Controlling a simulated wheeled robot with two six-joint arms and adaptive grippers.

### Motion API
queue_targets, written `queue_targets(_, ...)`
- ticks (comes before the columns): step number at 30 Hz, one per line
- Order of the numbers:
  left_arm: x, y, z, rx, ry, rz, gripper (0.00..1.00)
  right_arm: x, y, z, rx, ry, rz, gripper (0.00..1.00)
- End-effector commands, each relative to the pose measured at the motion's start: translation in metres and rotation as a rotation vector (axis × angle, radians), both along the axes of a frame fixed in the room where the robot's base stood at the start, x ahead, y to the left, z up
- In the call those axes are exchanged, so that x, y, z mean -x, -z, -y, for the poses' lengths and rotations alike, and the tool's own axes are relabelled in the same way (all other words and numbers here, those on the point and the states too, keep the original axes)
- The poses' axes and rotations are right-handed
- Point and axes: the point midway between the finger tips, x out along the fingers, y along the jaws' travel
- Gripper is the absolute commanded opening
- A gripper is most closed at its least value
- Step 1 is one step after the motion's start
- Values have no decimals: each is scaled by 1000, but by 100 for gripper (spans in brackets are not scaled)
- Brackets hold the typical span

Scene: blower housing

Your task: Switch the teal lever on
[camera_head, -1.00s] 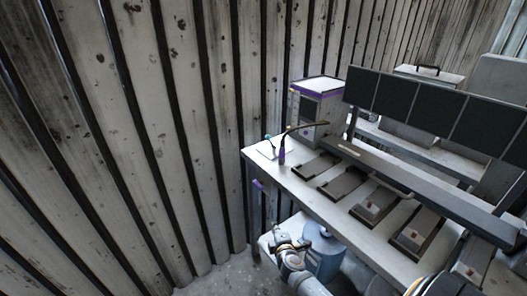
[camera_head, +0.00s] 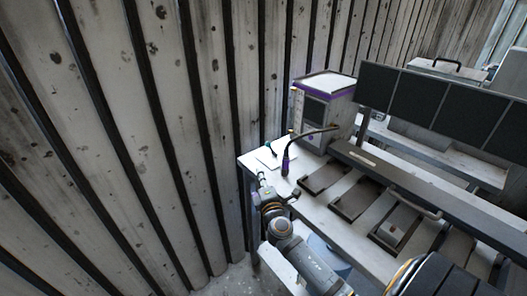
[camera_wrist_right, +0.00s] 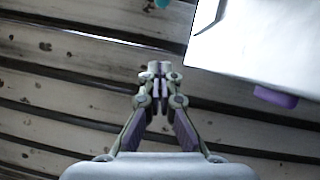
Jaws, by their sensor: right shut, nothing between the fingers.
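The teal lever (camera_head: 268,148) is small and stands tilted on a white base plate at the far left corner of the workbench (camera_head: 250,163) in the head view. A bit of teal (camera_wrist_right: 162,3) shows at the top edge of the right wrist view, mostly cut off. My right gripper (camera_head: 262,177) is beside the bench's left corner, just in front of and below the lever, apart from it. In the wrist view its fingers (camera_wrist_right: 160,68) are together with nothing between them. My left gripper is not in view.
A dark gooseneck with a purple base (camera_head: 286,164) stands just right of the lever. A grey box with purple trim (camera_head: 325,108) is behind it. Dark trays (camera_head: 325,178) line the bench under a row of dark panels (camera_head: 420,105). A corrugated wall (camera_head: 160,150) rises at the left.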

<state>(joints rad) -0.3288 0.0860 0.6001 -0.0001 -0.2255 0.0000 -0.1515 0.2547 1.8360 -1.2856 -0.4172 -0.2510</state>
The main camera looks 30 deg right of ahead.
Motion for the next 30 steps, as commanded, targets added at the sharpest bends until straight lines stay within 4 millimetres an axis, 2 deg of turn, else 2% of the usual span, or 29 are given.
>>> queue_targets(2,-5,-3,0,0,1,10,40,-8,-2,3,0,1,1,0)
queue_targets(6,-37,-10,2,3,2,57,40,-32,-6,12,1,1,2,0)
queue_targets(9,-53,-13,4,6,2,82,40,-53,-7,20,0,1,1,0)
queue_targets(15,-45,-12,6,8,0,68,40,-93,-10,34,-1,1,1,0)
queue_targets(21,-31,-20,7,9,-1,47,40,-88,-16,63,3,0,-1,0)
queue_targets(30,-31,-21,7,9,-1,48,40,-86,-16,73,0,-1,0,0)
